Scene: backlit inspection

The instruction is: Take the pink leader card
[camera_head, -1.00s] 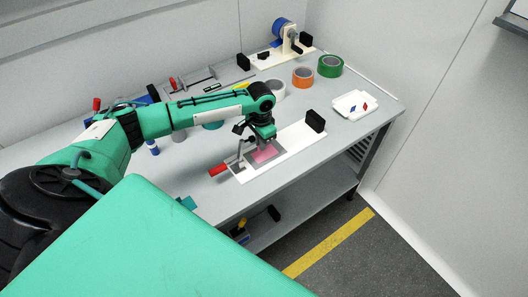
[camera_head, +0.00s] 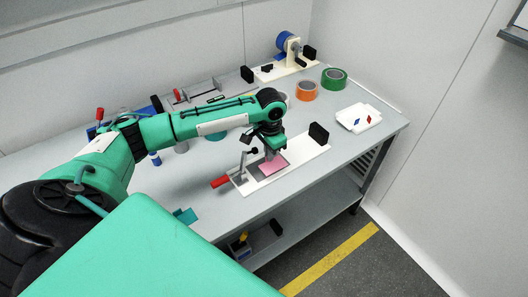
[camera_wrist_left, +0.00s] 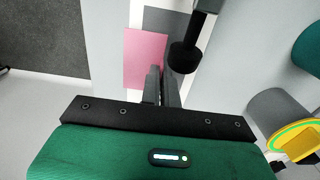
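The pink leader card (camera_head: 272,166) is at the grey pad (camera_head: 254,171) of a white fixture, directly below my left gripper (camera_head: 271,155). In the left wrist view the card (camera_wrist_left: 145,50) shows flat face-on, overlapping the pad (camera_wrist_left: 158,18) and reaching past its left edge. My left gripper's fingers (camera_wrist_left: 161,82) are close together and cover the card's lower right part. They look shut on the card, though the exact contact is hidden. Any gap between card and pad is hard to judge. My right gripper is not in view.
The fixture has a red-handled clamp (camera_head: 220,182) and a black end block (camera_head: 318,133). Behind stand an orange roll (camera_head: 307,91), a green roll (camera_head: 334,79) and a tape dispenser (camera_head: 287,57). A white tray (camera_head: 345,117) lies at the right.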

